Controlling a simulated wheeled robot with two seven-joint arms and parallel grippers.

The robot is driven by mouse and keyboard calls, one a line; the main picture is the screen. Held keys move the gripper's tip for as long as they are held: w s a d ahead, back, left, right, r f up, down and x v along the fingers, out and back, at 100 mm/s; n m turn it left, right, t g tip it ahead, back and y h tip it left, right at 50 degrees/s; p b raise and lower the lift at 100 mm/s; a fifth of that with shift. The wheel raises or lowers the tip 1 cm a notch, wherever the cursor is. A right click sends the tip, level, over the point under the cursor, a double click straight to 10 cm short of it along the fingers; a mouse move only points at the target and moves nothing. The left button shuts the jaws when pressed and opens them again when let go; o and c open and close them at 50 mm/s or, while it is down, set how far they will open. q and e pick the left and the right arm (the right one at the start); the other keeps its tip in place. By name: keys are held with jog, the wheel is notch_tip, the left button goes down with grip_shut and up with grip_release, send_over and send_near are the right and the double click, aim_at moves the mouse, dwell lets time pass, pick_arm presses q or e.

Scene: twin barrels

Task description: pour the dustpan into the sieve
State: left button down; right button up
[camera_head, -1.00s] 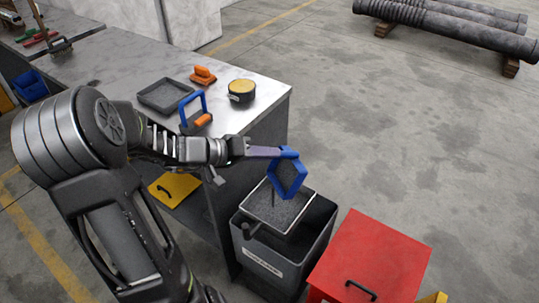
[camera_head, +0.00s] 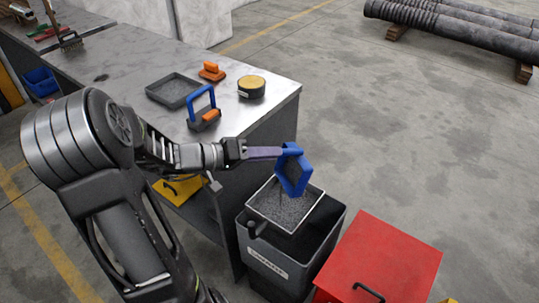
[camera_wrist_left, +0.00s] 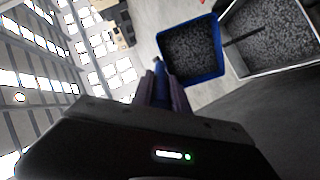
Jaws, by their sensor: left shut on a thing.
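My left gripper (camera_head: 262,153) is shut on the handle of a blue dustpan (camera_head: 293,170). The dustpan is steeply tilted above the sieve, its tray hanging near the sieve's far edge. In the left wrist view the dustpan (camera_wrist_left: 218,70) shows dark grey granules inside its blue rim. The square sieve (camera_head: 314,203), with a light metal rim, rests on a dark grey bin (camera_head: 272,272) and holds grey granules. It also shows in the left wrist view (camera_wrist_left: 232,62), beside the dustpan. My right gripper is not in view.
A red cabinet (camera_head: 385,250) stands right of the bin. The grey workbench (camera_head: 140,55) carries a dark tray (camera_head: 172,91), an orange-handled tool (camera_head: 211,72), a blue-handled tool (camera_head: 203,108) and a yellow-topped tin (camera_head: 251,87). Floor behind the bin is open.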

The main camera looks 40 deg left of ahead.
pick_arm(q)
jog(key=shift+s+a+f+t+h+b, duration=0.35)
jog(key=shift+s+t+b, duration=0.2)
jog(key=shift+b, duration=0.95)
jog(key=shift+s+a+f+t+h+b, duration=0.3)
jog(key=shift+s+t+b, duration=0.25)
jog(key=shift+b, duration=0.95)
jog(key=shift+r+p, duration=0.25)
jog(key=shift+p, duration=0.05)
jog(key=shift+s+a+f+p, duration=0.2)
jog(key=shift+a+f+p, duration=0.05)
jog(key=shift+p, duration=1.75)
jog(key=s+f+t+p, duration=0.1)
jog(key=s+a+f+t+h+p, duration=0.1)
jog(key=s+f+t+h+p, duration=0.1)
jog(key=s+t+p, duration=0.1)
jog(key=shift+a+f, duration=0.35)
dwell(0.8)
jog(key=shift+w+r, duration=0.1)
dwell(1.1)
